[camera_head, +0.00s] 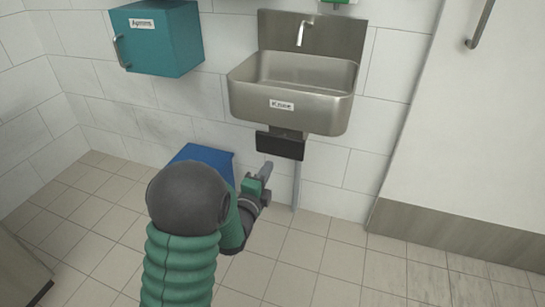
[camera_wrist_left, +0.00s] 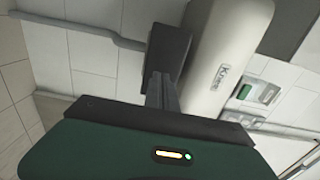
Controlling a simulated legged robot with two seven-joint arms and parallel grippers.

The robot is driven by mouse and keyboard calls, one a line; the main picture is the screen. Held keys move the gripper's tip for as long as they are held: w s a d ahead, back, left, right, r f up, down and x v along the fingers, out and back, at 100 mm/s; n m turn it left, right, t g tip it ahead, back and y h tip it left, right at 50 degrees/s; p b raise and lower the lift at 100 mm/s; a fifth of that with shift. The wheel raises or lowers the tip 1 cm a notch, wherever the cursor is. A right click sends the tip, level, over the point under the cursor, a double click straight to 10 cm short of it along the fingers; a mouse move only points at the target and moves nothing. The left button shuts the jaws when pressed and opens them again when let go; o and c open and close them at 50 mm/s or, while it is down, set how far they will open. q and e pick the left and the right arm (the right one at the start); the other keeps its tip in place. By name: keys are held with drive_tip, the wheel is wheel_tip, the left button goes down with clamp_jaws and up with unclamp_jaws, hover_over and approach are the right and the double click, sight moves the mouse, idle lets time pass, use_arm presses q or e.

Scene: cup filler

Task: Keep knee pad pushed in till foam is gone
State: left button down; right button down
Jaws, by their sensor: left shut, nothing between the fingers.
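The black knee pad (camera_head: 280,147) sits under the front of the steel sink (camera_head: 290,112), which has a label reading "Knee". My left gripper (camera_head: 266,168) is shut and empty, with its fingertips close by the lower left of the pad. In the left wrist view the shut fingers (camera_wrist_left: 159,88) point at the dark pad (camera_wrist_left: 170,48) and overlap its near edge; I cannot tell whether they press it. The sink body (camera_wrist_left: 226,62) is beside the pad there. I see no foam in the visible part of the basin. My right gripper is out of view.
A teal cabinet labelled "Aprons" (camera_head: 160,45) hangs left of the sink. A blue bin (camera_head: 207,157) stands on the floor by the wall, partly behind my arm. A grey pipe (camera_head: 296,185) runs below the pad. The tiled floor on the right is clear.

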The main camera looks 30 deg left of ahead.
use_arm(q)
drive_tip(key=v, duration=0.4)
drive_tip(key=shift+w+d+r+p, duration=0.1)
drive_tip(key=shift+d+p, duration=0.2)
drive_tip(key=shift+p, duration=0.05)
drive_tip(key=shift+a, duration=0.1)
